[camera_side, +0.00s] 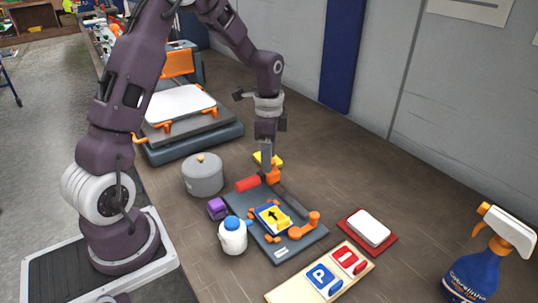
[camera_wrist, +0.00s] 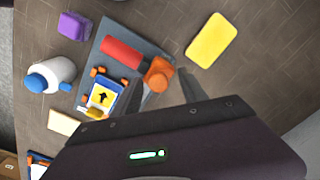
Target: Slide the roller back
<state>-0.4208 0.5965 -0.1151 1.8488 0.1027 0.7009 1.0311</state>
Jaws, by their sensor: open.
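The red roller (camera_side: 247,183) lies across the far end of a dark grey base plate (camera_side: 302,238). It also shows in the wrist view (camera_wrist: 121,50). An orange block (camera_side: 273,176) sits at the roller's right end, on a dark rail (camera_side: 292,200); it also shows in the wrist view (camera_wrist: 158,74). My gripper (camera_side: 268,158) points down just above the orange block. In the wrist view its open fingers (camera_wrist: 168,82) reach to the block; whether they touch it is unclear. A yellow and blue arrow sign (camera_side: 272,217) sits in orange holders on the plate.
A grey lidded pot (camera_side: 203,174), purple block (camera_side: 217,208) and white bottle (camera_side: 232,235) stand left of the plate. A yellow pad (camera_side: 267,159) lies behind.

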